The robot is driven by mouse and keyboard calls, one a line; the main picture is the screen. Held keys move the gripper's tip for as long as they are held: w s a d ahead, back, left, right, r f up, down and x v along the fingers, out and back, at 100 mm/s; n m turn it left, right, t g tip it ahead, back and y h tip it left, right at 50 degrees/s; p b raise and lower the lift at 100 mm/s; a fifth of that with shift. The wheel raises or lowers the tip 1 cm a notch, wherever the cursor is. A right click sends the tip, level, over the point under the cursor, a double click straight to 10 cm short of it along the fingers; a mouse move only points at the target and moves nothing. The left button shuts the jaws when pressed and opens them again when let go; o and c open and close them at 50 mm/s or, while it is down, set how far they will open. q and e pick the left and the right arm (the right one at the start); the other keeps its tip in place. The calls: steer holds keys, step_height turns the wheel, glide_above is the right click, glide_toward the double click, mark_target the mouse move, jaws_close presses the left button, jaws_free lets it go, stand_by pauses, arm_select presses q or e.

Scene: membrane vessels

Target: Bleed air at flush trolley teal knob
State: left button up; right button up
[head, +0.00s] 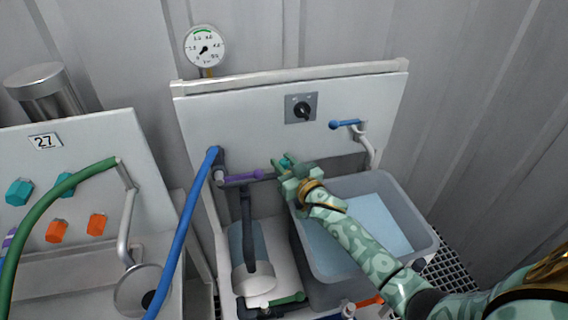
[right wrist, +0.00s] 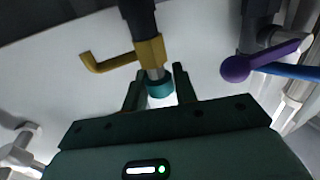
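The small teal knob (head: 287,160) is on the upright panel of the trolley, just above the grey tub. In the right wrist view the teal knob (right wrist: 159,87) sits below a brass fitting, between the two dark fingers. My right gripper (head: 283,165) reaches it from the lower right in the head view. The far side of the knob is hidden. My left gripper is not in view.
A purple lever (head: 245,177) is left of the knob, and a blue lever (head: 345,124) is up right. A yellow lever (right wrist: 105,63) juts beside the knob. The grey tub (head: 425,245) holds pale liquid. A blue hose (head: 190,225) and pressure gauge (head: 205,47) are left.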

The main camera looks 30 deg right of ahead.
steer(key=c, duration=0.4)
steer(key=shift+r+m+h, duration=0.1)
steer(key=shift+m+h, duration=0.2)
steer(key=shift+h, duration=0.2)
steer(key=shift+m+h, duration=0.4)
steer(key=shift+h, duration=0.2)
steer(key=o, duration=1)
steer(key=shift+c, duration=0.2)
steer(key=s+a+p, duration=0.1)
steer(key=s+p, duration=0.3)
steer(key=s, duration=1.2)
steer(key=shift+s, duration=0.15)
